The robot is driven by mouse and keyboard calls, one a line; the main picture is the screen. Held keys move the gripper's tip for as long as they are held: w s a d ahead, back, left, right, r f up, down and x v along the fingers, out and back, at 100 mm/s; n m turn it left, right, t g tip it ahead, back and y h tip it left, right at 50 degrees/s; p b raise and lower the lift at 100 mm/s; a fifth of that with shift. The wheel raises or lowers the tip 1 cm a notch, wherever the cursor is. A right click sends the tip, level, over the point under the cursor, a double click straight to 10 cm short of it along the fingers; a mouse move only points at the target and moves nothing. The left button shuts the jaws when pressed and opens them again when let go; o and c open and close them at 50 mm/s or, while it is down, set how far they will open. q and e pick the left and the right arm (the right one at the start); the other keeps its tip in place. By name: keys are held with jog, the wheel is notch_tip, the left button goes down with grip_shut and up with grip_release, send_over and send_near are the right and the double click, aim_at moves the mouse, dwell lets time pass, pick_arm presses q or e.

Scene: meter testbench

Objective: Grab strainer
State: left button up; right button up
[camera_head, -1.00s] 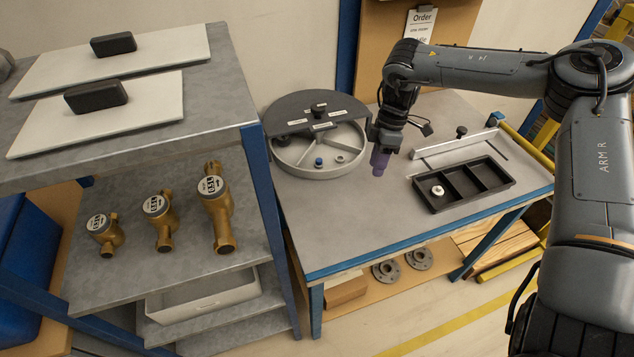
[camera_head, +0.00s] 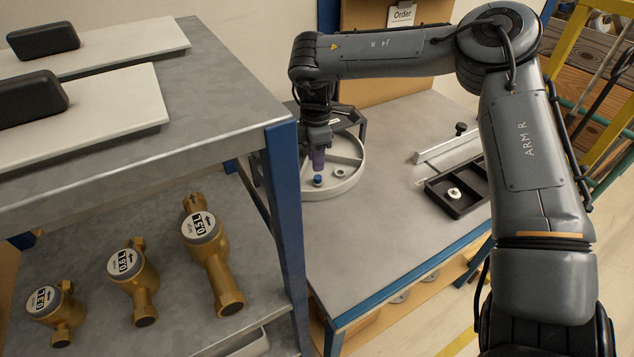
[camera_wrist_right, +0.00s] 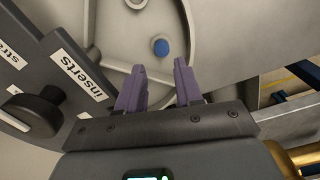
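A round grey tray (camera_head: 350,182) with divided compartments stands on the bench. A small blue piece (camera_head: 317,180) lies in one compartment; I cannot tell whether it is the strainer. My right gripper (camera_head: 318,165), with purple fingers, hangs just above it. In the right wrist view the blue piece (camera_wrist_right: 161,47) shows beyond and between the open, empty fingertips (camera_wrist_right: 160,66). A light ring (camera_head: 340,172) lies in the tray to the right. A dark cover (camera_wrist_right: 65,70) carries labels, one reading "inserts", another cut off after "stra". My left gripper is out of view.
A shelf post (camera_head: 285,190) stands close to the tray's left. Brass meters (camera_head: 212,250) sit on the lower shelf. A black divided box (camera_head: 460,190) with a white piece is right on the bench. Bare bench top lies between.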

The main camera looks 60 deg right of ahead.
aim_at(318, 177)
jog(key=shift+f, duration=0.25)
jog(key=f, duration=0.1)
jog(key=f+b, duration=0.1)
jog(key=f, duration=0.1)
jog(key=f+b, duration=0.1)
jog(key=shift+s+f, duration=0.3)
jog(key=shift+s, duration=0.05)
jog(key=shift+f, duration=0.25)
grip_shut()
